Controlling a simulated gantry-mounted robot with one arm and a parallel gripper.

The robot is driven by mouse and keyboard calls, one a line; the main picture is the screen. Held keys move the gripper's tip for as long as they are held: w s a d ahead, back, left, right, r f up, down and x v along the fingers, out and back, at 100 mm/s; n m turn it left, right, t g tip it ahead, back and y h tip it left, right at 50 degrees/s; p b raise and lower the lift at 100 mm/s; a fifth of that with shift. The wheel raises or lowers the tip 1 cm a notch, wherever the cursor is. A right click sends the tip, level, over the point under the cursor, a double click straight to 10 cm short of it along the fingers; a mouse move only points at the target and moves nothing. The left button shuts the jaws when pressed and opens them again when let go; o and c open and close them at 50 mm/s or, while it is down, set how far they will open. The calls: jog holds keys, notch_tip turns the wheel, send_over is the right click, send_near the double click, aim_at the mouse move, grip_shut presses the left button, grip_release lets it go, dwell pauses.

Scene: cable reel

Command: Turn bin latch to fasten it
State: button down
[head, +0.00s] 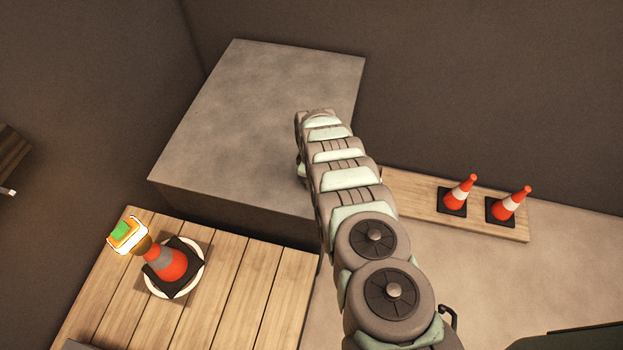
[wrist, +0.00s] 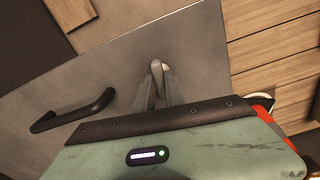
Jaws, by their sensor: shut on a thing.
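The bin latch (wrist: 156,68) shows in the wrist view as a small, pale, upright piece on a grey metal face. My gripper (wrist: 157,88) is shut on it, with the two grey fingers on either side of it. The fingers hide much of the latch, so I cannot tell its exact angle. The grey bin face (wrist: 105,75) carries a dark bar handle (wrist: 72,110) to the left of the latch. In the head view my arm hides the gripper and the latch. A large grey box (head: 265,100) stands behind my arm there.
A wooden slatted table (head: 245,285) at the lower left bears an orange cone (head: 172,265) on a white round plate, with an orange-and-green object (head: 127,234) at its tip. Two cones (head: 460,192) (head: 508,204) stand on a board at the right. Open floor (head: 520,290) lies at the lower right.

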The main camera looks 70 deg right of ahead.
jog(key=shift+f+n, duration=0.1)
jog(key=shift+n, duration=0.6)
jog(key=c, duration=1.4)
grip_release()
jog(key=shift+d+r, duration=0.1)
jog(key=shift+r, duration=0.4)
notch_tip(320, 180, up, 10)
jog(key=b, duration=0.2)
